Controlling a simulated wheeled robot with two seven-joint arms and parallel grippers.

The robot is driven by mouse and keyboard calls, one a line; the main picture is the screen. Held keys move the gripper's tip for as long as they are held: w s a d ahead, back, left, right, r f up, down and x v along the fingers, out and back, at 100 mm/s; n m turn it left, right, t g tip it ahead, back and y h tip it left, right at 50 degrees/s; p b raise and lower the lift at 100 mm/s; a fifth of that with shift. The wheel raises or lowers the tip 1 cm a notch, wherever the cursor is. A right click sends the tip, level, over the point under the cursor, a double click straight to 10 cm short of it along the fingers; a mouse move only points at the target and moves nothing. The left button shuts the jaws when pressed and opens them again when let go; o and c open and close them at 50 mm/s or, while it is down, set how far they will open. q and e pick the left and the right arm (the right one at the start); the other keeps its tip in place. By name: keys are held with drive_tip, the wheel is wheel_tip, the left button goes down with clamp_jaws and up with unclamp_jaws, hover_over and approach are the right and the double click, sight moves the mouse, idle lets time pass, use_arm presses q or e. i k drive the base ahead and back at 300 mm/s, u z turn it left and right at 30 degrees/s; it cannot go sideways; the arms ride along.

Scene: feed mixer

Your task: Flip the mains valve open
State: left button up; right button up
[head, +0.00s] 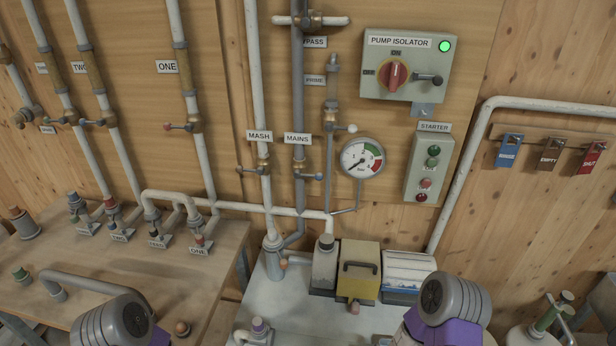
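The mains valve (300,166) sits on a grey vertical pipe on the wooden wall, just below the white MAINS label (297,139). Its lever (315,177) has a blue tip and sticks out to the right, across the pipe. Nothing is touching it. Rounded grey and purple parts of my two arms show at the bottom left and bottom right. Neither gripper shows in the head view, so I cannot see their fingers.
The MASH valve (263,165) is close on the left, its lever pointing left. A pressure gauge (362,158) is close on the right. The pump isolator box (440,70) has a lit green lamp. Below stand a grey canister (324,268) and a yellow box (358,285).

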sight(318, 176)
drive_tip(key=u, duration=1.75)
drive_tip(key=k, duration=0.8)
drive_tip(key=z, duration=1)
